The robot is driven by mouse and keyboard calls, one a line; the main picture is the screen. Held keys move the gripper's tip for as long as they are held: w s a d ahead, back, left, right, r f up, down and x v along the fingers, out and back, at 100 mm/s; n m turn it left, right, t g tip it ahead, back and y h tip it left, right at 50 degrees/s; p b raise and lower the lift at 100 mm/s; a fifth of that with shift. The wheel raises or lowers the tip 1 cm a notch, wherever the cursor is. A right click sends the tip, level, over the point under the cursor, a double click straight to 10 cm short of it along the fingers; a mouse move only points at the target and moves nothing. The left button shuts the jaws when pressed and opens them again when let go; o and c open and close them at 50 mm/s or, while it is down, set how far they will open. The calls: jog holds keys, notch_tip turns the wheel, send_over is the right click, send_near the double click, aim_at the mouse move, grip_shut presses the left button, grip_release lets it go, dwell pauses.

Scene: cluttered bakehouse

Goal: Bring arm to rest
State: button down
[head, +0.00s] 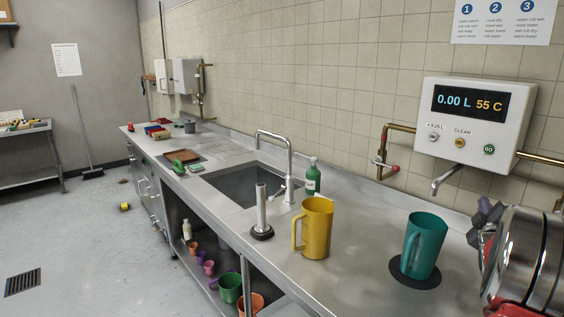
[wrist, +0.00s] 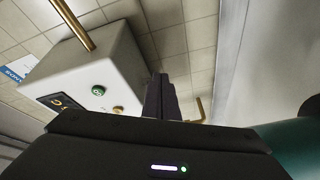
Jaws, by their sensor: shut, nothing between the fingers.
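My gripper (wrist: 160,96) shows in the wrist view as two dark fingers together, shut and empty, pointing up past the white dispenser box (wrist: 105,72). In the head view my arm is at the right edge, and a dark part that looks like my gripper (head: 484,222) is to the right of the teal jug (head: 425,243). The jug stands upright on a dark round pad (head: 402,277) on the steel counter, apart from the gripper as far as I can tell. A teal surface, likely this jug, fills the lower right of the wrist view.
The dispenser (head: 473,122) on the tiled wall reads 0.00 L and 55 C, with a spout (head: 446,180) below. A yellow jug (head: 316,228), a steel upright on a black base (head: 262,215), a tap (head: 289,165), a green bottle (head: 313,178) and a sink (head: 245,184) lie further left.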

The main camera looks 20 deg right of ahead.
jog(key=s+a+f+m+g+y, duration=0.2)
jog(key=a+f+m+g+y, duration=0.25)
jog(key=a+f, duration=0.4)
jog(key=s+a+f+m+g+y, duration=0.1)
jog(key=s+a+f+m+y, duration=0.1)
jog(key=a, duration=0.7)
jog(key=s+a+f+m+g+y, duration=0.1)
jog(key=a+f+g, duration=0.1)
jog(key=a, duration=0.6)
jog(key=s+a+r+n+y, duration=0.1)
jog(key=s+a, duration=0.3)
jog(key=a, duration=0.8)
jog(key=s+a+r+n+y, duration=0.1)
jog(key=s+a, duration=0.4)
jog(key=a, duration=0.7)
jog(key=s+a+r+n+y, duration=0.1)
jog(key=s+a, duration=0.4)
jog(key=a, duration=0.7)
jog(key=r+y, duration=0.1)
jog(key=y, duration=0.1)
jog(key=shift+s+a+r+y, duration=0.15)
jog(key=shift+a+r+y, duration=0.15)
jog(key=shift+y, duration=0.05)
jog(key=shift+s, duration=0.15)
